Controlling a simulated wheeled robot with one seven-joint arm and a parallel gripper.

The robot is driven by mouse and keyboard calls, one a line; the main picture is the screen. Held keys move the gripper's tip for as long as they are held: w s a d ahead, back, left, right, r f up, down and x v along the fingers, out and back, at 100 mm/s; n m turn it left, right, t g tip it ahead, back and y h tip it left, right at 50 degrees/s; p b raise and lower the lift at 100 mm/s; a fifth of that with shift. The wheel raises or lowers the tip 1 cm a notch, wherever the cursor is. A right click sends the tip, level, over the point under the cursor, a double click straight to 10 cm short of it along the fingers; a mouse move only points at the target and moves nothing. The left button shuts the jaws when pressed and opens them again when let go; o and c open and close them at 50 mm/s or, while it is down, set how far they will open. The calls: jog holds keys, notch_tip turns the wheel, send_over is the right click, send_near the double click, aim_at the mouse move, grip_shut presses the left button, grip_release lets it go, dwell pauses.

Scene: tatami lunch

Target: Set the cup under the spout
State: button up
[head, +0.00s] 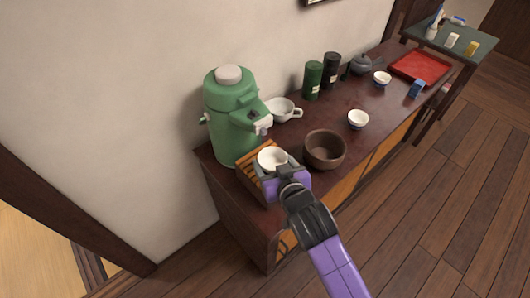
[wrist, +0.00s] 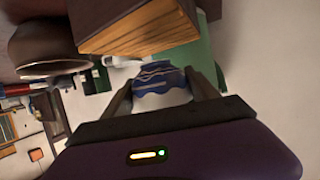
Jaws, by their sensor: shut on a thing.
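The green air pot (head: 229,112) stands at the left end of the dark counter, with its pale spout (head: 263,125) pointing to the right and front. My gripper (head: 274,170) is shut on a white cup (head: 271,156), upright in the head view. In the wrist view the cup (wrist: 160,85) shows a blue wavy pattern between the two fingers (wrist: 165,95). The cup is below the spout in the head picture, over or beside the slatted wooden stand (head: 250,183). I cannot tell whether it touches the stand. The stand's slats also show in the wrist view (wrist: 145,38).
A brown bowl (head: 324,150) stands close to the right of my gripper. A white spouted vessel (head: 281,110) is behind it. Farther right are a small cup (head: 358,119), green canister (head: 313,80), dark canister (head: 331,70), teapot (head: 361,64) and red tray (head: 420,67).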

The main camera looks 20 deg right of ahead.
aim_at(269, 151)
jog(key=w, duration=0.5)
jog(key=shift+w+d, duration=0.25)
jog(key=shift+w, duration=0.15)
jog(key=shift+f+p, duration=0.3)
jog(key=shift+f, duration=1.45)
jog(key=shift+f, duration=0.2)
jog(key=o, duration=1.5)
jog(key=shift+c, duration=0.2)
jog(key=shift+r, duration=0.1)
jog(key=shift+r, duration=0.15)
jog(key=v, duration=1.2)
